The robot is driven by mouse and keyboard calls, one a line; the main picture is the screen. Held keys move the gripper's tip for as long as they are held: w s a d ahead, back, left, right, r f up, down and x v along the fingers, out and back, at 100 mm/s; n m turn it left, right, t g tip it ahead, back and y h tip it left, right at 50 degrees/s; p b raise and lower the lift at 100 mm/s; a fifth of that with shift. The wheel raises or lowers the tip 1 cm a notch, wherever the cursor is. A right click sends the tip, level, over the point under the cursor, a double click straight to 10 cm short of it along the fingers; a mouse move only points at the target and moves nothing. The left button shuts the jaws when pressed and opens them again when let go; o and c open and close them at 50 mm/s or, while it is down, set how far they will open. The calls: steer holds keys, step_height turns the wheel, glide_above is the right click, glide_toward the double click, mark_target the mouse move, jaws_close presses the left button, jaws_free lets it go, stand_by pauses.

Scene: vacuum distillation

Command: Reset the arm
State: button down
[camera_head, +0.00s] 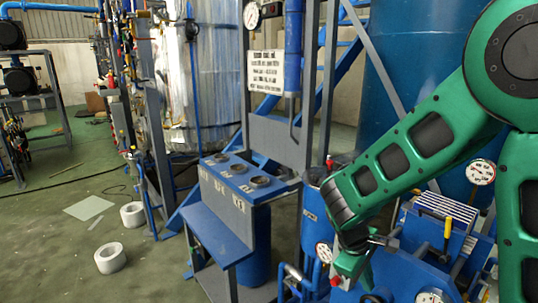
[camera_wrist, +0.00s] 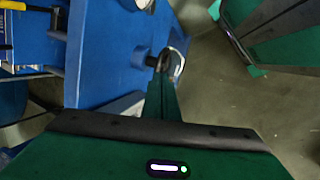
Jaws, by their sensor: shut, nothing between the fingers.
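My green arm reaches in from the right of the head view and bends down to my gripper (camera_head: 351,266). My gripper is low, in front of the blue pump unit (camera_head: 408,262) with its gauges and yellow-handled lever. In the wrist view my gripper (camera_wrist: 164,72) points away from the camera, with its narrow green fingers together and nothing held. A blue surface (camera_wrist: 105,55) lies beyond and to the left of the fingers. From the head view I cannot tell whether the fingertips touch anything.
A blue panel stand (camera_head: 235,185) with round dials stands left of my gripper. A large blue tank (camera_head: 400,75) and a silver column (camera_head: 205,80) rise behind. White rolls (camera_head: 110,257) lie on the green floor, which is mostly open at the left.

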steer(key=s+d+r+m+t+y, duration=0.2)
steer(key=s+r+m, duration=0.15)
steer(key=r, duration=0.35)
steer(key=s+d+r+m+t+y, duration=0.1)
steer(key=s+d+r+m+y, duration=0.15)
steer(key=r+m, duration=0.3)
steer(key=s+d+m+g, duration=0.2)
steer(key=s+d, duration=0.3)
steer(key=s, duration=0.3)
steer(key=s+d+f+m+g, duration=0.1)
steer(key=s+d+m, duration=0.3)
steer(key=s, duration=0.5)
steer(key=shift+d+g, duration=0.6)
steer(key=shift+d, duration=0.5)
steer(key=shift+f, duration=0.1)
steer(key=shift+w+f, duration=0.25)
steer(key=shift+w, duration=0.45)
